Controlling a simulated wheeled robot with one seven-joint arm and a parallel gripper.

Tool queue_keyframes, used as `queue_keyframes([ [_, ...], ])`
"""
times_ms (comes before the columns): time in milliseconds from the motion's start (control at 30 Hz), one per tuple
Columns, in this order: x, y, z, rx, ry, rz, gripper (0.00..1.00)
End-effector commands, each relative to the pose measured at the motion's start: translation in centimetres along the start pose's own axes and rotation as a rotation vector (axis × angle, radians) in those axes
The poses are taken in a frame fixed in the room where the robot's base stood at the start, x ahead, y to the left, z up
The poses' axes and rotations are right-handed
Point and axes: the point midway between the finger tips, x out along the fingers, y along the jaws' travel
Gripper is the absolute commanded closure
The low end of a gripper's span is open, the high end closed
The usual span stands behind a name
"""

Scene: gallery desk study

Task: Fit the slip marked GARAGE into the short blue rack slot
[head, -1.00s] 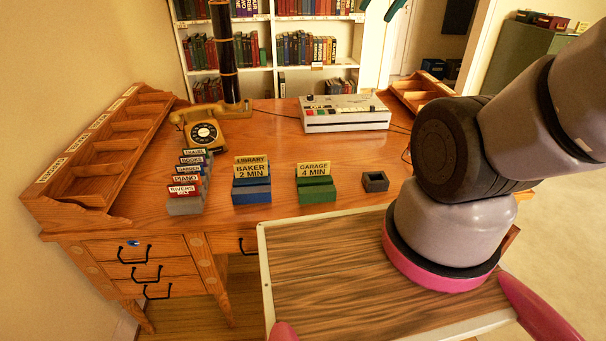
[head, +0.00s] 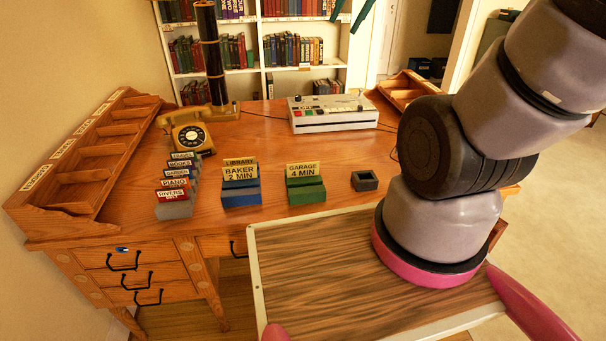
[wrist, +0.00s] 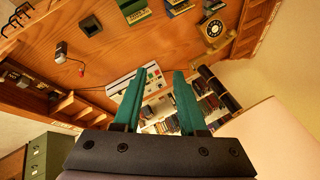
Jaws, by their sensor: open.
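The yellow slip marked GARAGE 4 MIN (head: 303,170) stands upright in the green rack (head: 306,192) on the desk. Left of it, the blue rack (head: 241,194) holds a yellow slip marked BAKER 2 MIN (head: 240,174), with a LIBRARY slip (head: 240,161) behind it. I cannot tell its slots apart. My gripper's teal fingertips (head: 345,24) show at the top edge of the head view. In the wrist view my gripper (wrist: 158,75) is open and empty, well away from the racks. The green rack (wrist: 137,14) and blue rack (wrist: 180,9) sit at that view's top edge.
Left of the blue rack stands a row of grey holders with labelled cards (head: 174,190). A small dark box (head: 365,181) is right of the green rack. A telephone (head: 192,135) and a white console (head: 332,114) are behind. The desk (head: 270,140) between them is clear.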

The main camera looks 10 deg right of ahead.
Motion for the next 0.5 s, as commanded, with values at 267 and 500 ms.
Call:
queue_keyframes([
  [267, 10.5, -0.4, -3.5, 0.343, -0.164, 0.067, 0.59],
  [500, 20.6, 1.3, -4.7, 0.655, -0.272, 0.151, 0.59],
])
